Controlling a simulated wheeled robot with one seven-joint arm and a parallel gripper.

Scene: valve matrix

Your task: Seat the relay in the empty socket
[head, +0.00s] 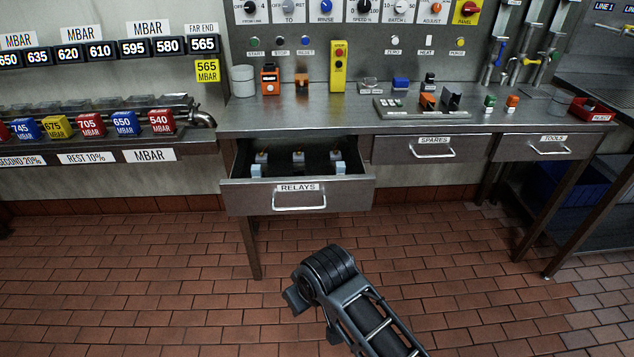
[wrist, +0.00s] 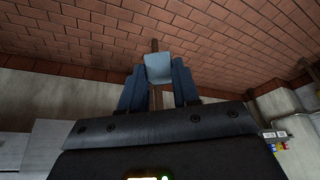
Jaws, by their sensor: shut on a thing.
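In the wrist view my gripper (wrist: 158,72) is shut on a pale blue block, which looks like the relay (wrist: 159,66). The relay sits between both dark blue fingers, with the brick-tiled floor behind it. In the head view my bent black arm is low in front of the bench, and the fingers and held relay are hidden. The open RELAYS drawer (head: 297,199) holds several small pale relays (head: 256,171). A grey board (head: 398,113) on the bench carries orange and dark parts. I cannot make out which place is the empty socket.
The steel bench (head: 300,118) holds an orange device (head: 270,80), a yellow switch box (head: 338,67) and a red tray (head: 590,110) at the far right. The SPARES drawer (head: 432,148) and TOOLS drawer (head: 545,147) are shut. The open drawer juts out; the floor before it is clear.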

